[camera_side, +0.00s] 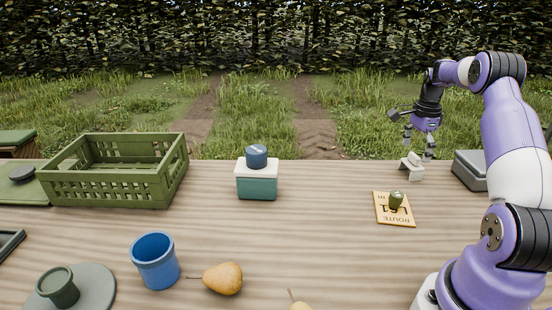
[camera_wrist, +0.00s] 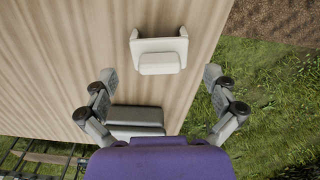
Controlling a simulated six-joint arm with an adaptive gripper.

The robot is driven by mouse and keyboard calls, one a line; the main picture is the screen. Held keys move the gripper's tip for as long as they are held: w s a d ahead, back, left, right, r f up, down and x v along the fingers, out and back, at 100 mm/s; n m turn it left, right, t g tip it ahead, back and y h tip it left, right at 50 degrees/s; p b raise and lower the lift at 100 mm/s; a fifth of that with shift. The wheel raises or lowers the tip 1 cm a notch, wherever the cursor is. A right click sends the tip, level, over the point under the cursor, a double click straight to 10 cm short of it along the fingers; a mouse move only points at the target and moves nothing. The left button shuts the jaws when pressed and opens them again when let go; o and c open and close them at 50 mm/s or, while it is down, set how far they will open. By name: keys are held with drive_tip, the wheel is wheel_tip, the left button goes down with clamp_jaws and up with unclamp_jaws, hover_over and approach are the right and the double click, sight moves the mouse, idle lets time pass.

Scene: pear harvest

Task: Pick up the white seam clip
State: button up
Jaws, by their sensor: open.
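The white seam clip (camera_side: 412,172) stands near the far edge of the wooden table, at the right in the side view. In the wrist view the clip (camera_wrist: 158,50) shows as a pale bracket with a raised block, near the table edge. My gripper (camera_side: 418,150) points down just above the clip in the side view. In the wrist view my gripper (camera_wrist: 160,74) has its fingers wide apart and nothing between them; the clip lies ahead of the fingertips, roughly centred between them. I cannot tell the exact height gap.
A grey case (camera_side: 470,170) sits right of the clip. A route card (camera_side: 395,218) with a small green object (camera_side: 396,201) lies nearer. A teal box (camera_side: 257,186), green crate (camera_side: 110,186), blue cup (camera_side: 156,262) and pear (camera_side: 223,279) stand left. Table between card and teal box is clear.

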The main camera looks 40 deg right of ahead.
sight(413, 163)
wheel_tip(413, 163, down, 5)
drive_tip(key=shift+s, duration=0.1)
drive_tip(key=shift+d, duration=0.1)
drive_tip(key=c, duration=0.9)
